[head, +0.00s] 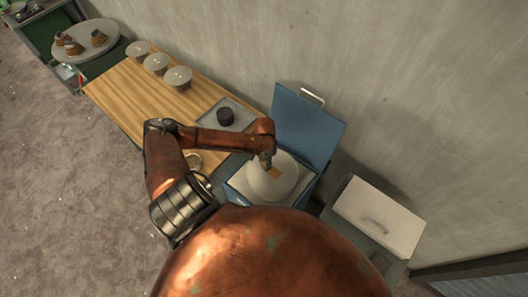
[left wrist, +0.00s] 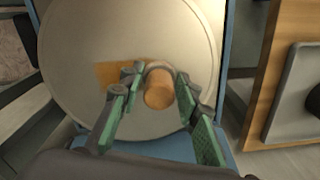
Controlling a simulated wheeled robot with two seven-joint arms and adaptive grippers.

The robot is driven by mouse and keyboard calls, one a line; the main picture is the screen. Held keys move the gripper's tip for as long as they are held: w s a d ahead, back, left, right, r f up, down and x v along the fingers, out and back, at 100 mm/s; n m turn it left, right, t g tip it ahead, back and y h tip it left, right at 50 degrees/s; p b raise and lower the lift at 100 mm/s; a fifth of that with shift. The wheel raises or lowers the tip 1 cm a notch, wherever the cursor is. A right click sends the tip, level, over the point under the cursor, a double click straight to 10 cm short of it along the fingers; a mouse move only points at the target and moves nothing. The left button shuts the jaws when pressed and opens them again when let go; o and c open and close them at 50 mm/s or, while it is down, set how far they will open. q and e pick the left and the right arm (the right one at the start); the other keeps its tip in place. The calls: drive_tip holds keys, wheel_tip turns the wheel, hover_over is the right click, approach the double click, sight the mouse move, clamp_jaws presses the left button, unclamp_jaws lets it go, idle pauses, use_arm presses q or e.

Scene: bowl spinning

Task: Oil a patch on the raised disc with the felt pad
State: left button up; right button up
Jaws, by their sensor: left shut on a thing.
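The pale round raised disc (head: 283,178) sits in a blue box with its lid open. It fills much of the left wrist view (left wrist: 85,45). An amber-brown patch (left wrist: 108,74) lies on the disc, left of the fingers, and shows in the head view (head: 275,173). My left gripper (head: 267,162) is over the disc. In the left wrist view its green-padded fingers (left wrist: 157,82) are shut on a short tan, round-ended piece, seemingly the felt pad (left wrist: 158,96). Whether the pad touches the disc is unclear. My right gripper is not in view.
The blue lid (head: 303,125) stands up behind the disc. A dark round pot (head: 225,116) sits on a grey tray (head: 243,117). A white handled box (head: 385,208) stands right.

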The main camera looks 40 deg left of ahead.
use_arm(q)
wheel_tip(320, 180, up, 4)
drive_tip(key=shift+d+f+p, duration=0.1)
drive_tip(key=shift+f+p, duration=0.15)
drive_tip(key=shift+p, duration=0.5)
wheel_tip(320, 180, up, 5)
drive_tip(key=p, duration=0.6)
drive_tip(key=shift+r+p, duration=0.15)
drive_tip(key=shift+p, duration=0.15)
